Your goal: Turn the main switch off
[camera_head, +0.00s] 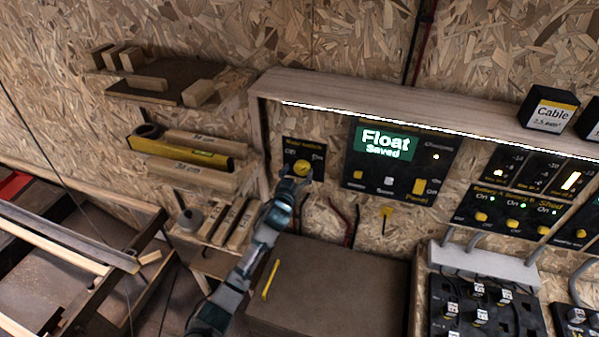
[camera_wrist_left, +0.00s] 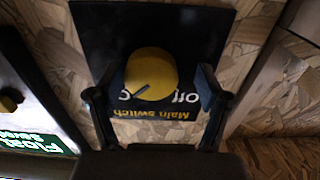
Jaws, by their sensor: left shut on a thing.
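The main switch is a round yellow knob (camera_head: 301,168) on a black plate (camera_head: 318,152), at the left end of the framed wall panel. In the left wrist view the knob (camera_wrist_left: 151,74) shows upside down, with a dark pointer line and the label "Main switch" on its plate (camera_wrist_left: 165,131). The word "off" shows beside the knob; the other word is partly hidden. My left gripper (camera_head: 295,183) is at the knob from below. In the left wrist view its two fingers (camera_wrist_left: 153,88) stand on either side of the knob, shut on it. My right gripper is not in view.
A display panel (camera_head: 400,160) reading "Float Saved" is to the right of the switch. Further right are more yellow knobs (camera_head: 481,217) and a black socket block (camera_head: 480,315). A brown box (camera_head: 330,285) stands below. Shelves with wood pieces (camera_head: 165,85) are at left.

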